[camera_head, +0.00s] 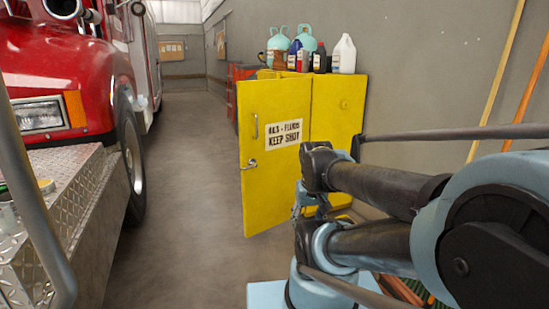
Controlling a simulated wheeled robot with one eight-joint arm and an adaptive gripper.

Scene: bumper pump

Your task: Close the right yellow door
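A yellow cabinet (338,108) stands against the right wall. Its yellow door (268,190) carries a white sign reading "KEEP SHUT". The door appears swung out from the cabinet, with its sign face toward me. A lever handle (249,165) sits near its left edge, and a pull handle (255,127) is above that. My arm reaches in from the right and covers the door's lower right part. My gripper (307,204) seems to be at the arm's far end, in front of the door's lower right. Its fingers are too small and hidden to read, and contact with the door cannot be told.
Jugs and bottles (343,54) stand on the cabinet. A red truck (65,85) with a diamond-plate bumper (75,195) fills the left. Clear floor (180,180) lies between truck and door. Long wooden poles (497,80) lean on the right wall.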

